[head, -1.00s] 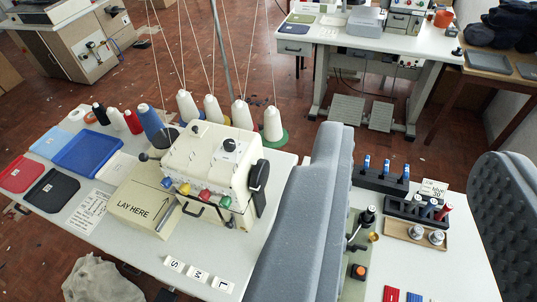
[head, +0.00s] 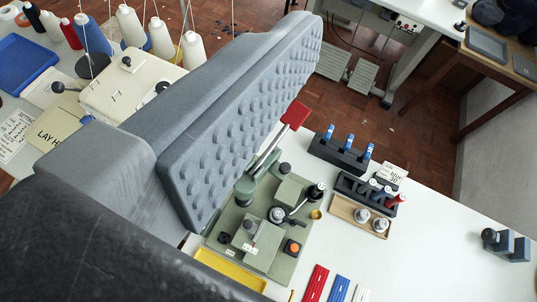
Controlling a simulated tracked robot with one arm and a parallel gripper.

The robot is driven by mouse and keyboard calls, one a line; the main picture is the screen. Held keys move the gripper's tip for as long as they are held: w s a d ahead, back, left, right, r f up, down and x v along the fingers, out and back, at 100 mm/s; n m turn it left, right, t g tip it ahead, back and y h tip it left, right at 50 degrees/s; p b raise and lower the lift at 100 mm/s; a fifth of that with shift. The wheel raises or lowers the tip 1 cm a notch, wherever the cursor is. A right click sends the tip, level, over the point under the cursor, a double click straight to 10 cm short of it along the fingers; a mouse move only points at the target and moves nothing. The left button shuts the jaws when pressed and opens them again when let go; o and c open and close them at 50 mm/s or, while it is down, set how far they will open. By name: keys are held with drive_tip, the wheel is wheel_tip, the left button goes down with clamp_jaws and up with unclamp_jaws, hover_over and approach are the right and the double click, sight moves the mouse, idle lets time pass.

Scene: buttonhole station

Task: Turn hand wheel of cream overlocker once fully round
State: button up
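The cream overlocker (head: 128,78) stands at the upper left, with its front and right side covered by my gripper (head: 292,55). Its black hand wheel is hidden behind the grey finger. One long grey finger crosses the middle of the view, its studded inner face bare and turned to the lower right. Nothing touches that face, and my gripper is open and empty. The second finger cannot be made out clearly; a large dark part of mine fills the lower left corner.
Thread cones (head: 193,50) stand behind the overlocker. A green press (head: 285,262) with a red-ended lever (head: 296,114) sits below the finger. A yellow tray (head: 230,272), black spool racks (head: 340,156) and a wooden tray (head: 345,209) are nearby. White tabletop at right (head: 440,225) is mostly clear.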

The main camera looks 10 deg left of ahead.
drive_tip(key=w+d+f+n+p, duration=0.25)
drive_tip(key=w+f+n, duration=0.35)
drive_tip(key=w+f, duration=0.5)
drive_tip(key=w+a+f+n+g+y+p, duration=0.1)
drive_tip(key=w+f+n+y, duration=0.1)
drive_tip(key=f+n, duration=0.35)
drive_tip(key=w+a+f+n+y+p, duration=0.1)
drive_tip(key=w+f+n, duration=0.1)
drive_tip(key=f, duration=0.6)
drive_tip(key=s+a+f+n+g+y+p, duration=0.1)
drive_tip(key=s+a+f+n+g+y, duration=0.1)
drive_tip(key=s+a+f+n+y, duration=0.4)
drive_tip(key=s+a+f+n+g+y+p, duration=0.2)
drive_tip(key=a+f+n+y, duration=0.1)
drive_tip(key=a+f, duration=0.65)
drive_tip(key=d+f+p+x, duration=0.1)
drive_tip(key=x, duration=1)
drive_tip(key=shift+w+a+f, duration=0.2)
drive_tip(key=shift+w+f, duration=0.2)
drive_tip(key=shift+w, duration=0.1)
drive_tip(key=shift+p, duration=0.3)
drive_tip(key=c, duration=0.9)
